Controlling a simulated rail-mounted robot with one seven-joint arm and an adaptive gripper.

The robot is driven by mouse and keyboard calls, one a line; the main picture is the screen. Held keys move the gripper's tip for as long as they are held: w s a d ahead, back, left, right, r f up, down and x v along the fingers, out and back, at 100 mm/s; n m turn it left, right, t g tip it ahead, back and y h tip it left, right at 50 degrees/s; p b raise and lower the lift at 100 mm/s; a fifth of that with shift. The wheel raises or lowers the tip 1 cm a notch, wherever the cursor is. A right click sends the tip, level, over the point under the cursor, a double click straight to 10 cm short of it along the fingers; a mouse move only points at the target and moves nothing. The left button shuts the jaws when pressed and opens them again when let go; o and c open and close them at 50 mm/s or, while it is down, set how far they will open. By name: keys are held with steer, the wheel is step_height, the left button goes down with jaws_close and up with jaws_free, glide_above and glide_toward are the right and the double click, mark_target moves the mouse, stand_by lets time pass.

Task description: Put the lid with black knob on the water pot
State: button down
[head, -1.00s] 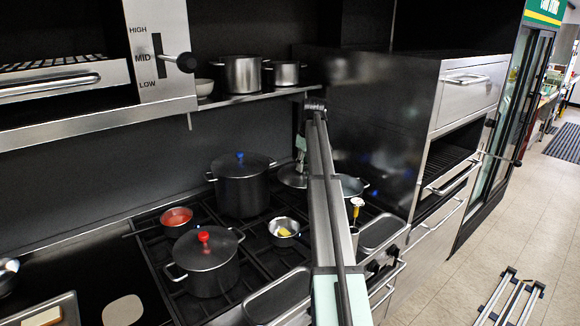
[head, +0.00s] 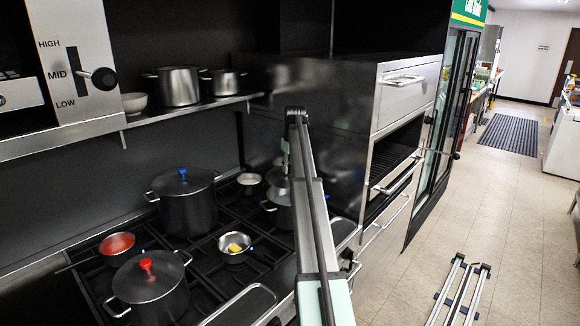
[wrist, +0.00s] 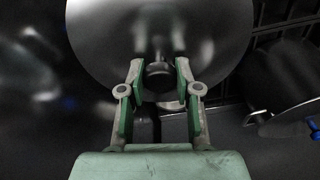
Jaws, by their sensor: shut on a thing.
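In the wrist view the lid is a wide grey disc (wrist: 105,30) with a black knob (wrist: 158,80). My gripper (wrist: 160,76) is shut on that knob. In the head view the lid (head: 275,180) shows partly beside my arm, above or at the rim of a dark pot (head: 280,216) at the back right of the stove. My arm covers much of this pot, and its contents are hidden, so I cannot tell whether the lid touches it or whether it is the water pot.
A large pot with a blue-knobbed lid (head: 186,208) and a pot with a red-knobbed lid (head: 150,290) stand to the left. A shelf (head: 190,110) and a steel oven cabinet (head: 330,130) are close by.

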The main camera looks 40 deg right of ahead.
steer(key=shift+f+b, duration=0.8)
steer(key=shift+f, duration=2.2)
steer(key=shift+f, duration=0.6)
stand_by(0.4)
steer(key=c, duration=0.7)
jaws_free()
steer(key=o, duration=0.4)
steer(key=shift+o, duration=0.3)
